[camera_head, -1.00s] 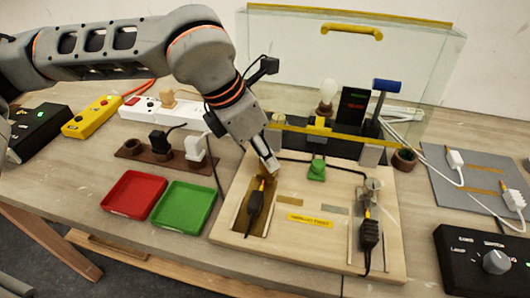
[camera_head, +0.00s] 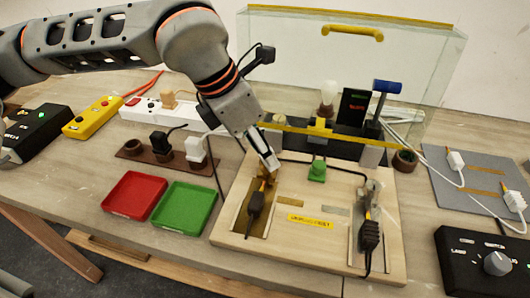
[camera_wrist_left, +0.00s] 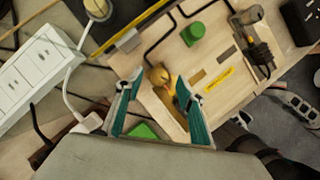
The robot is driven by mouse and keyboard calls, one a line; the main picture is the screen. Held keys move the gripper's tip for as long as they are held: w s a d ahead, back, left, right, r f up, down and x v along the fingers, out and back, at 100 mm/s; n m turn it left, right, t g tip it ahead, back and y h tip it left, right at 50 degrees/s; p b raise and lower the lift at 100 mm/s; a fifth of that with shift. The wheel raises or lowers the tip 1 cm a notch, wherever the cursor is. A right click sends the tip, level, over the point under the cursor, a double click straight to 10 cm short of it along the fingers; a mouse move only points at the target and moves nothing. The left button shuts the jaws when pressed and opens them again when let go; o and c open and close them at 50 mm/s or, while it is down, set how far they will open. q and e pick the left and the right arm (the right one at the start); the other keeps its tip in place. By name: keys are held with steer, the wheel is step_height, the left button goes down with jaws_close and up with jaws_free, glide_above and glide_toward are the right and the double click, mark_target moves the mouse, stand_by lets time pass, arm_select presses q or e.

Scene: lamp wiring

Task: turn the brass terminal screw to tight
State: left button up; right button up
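The brass terminal screw (camera_wrist_left: 158,76) shows as a round brass head in the left wrist view, at the upper end of a brass strip (camera_wrist_left: 166,101) on the wooden board (camera_wrist_left: 216,54). In the head view it is mostly hidden by my left gripper (camera_head: 270,164), at the top of the board's left slot. My left gripper's two teal-edged fingers (camera_wrist_left: 160,88) are spread, one on each side of the screw in the picture. I cannot tell whether they touch it. A black cable connector (camera_head: 256,202) with a yellow lead lies below the screw. My right gripper is not in view.
A lamp bulb (camera_head: 328,92) and clear screen (camera_head: 300,60) stand behind. Red (camera_head: 134,193) and green (camera_head: 185,207) trays lie left.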

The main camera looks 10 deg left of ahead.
arm_select(q)
steer(key=v, duration=1)
steer(key=shift+f, duration=0.15)
